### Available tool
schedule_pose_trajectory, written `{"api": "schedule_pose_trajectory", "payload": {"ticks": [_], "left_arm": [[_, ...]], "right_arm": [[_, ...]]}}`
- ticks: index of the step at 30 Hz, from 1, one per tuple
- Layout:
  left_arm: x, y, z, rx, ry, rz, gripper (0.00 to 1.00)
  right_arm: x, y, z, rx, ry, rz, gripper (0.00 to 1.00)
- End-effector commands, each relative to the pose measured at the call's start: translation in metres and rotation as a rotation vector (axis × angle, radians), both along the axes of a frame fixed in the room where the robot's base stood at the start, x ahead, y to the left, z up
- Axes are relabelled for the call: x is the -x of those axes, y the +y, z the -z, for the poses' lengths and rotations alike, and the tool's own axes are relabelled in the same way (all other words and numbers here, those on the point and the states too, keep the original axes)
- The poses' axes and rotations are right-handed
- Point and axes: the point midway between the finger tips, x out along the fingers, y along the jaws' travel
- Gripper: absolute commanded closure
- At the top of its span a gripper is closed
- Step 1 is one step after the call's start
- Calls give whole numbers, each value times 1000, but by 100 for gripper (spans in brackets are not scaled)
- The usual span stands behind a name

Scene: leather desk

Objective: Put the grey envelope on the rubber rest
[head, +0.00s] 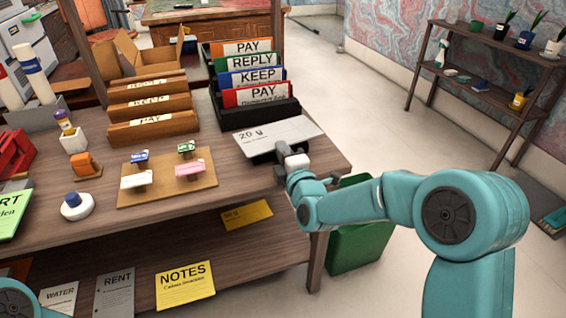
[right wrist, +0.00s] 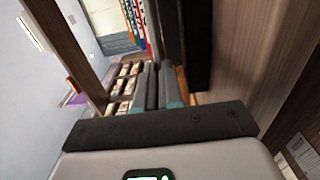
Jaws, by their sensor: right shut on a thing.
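The grey envelope (head: 290,131), a flat pale sheet marked "20 g", is at the right end of the desk, in front of the black file rack. My right gripper (head: 287,151) is at its near edge, shut on it. A dark low thing (head: 262,158) shows under its near left side; it may be the rubber rest, but the envelope covers most of it. I cannot tell whether they touch. In the right wrist view the fingers of my right gripper (right wrist: 158,85) are close together; the envelope is not clear there. My left gripper is out of view.
A black rack (head: 258,113) holds several coloured folders behind the envelope. Wooden file trays (head: 150,130) and a board with small stamps (head: 168,180) stand to the left. A green bin (head: 360,235) stands on the floor beyond the desk's right edge.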

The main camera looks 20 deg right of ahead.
Motion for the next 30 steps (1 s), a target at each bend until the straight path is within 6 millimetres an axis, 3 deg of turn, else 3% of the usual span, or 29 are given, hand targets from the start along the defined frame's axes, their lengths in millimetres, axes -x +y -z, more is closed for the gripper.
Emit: {"api": "schedule_pose_trajectory", "payload": {"ticks": [1,4,15,18,30], "left_arm": [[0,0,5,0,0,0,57],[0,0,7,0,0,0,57],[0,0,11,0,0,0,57],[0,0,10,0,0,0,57],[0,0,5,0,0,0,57]], "right_arm": [[0,0,13,1,4,0,100],[0,0,27,-1,3,1,100],[0,0,31,0,0,0,100],[0,0,29,0,1,0,68],[4,0,26,0,2,0,68]]}}
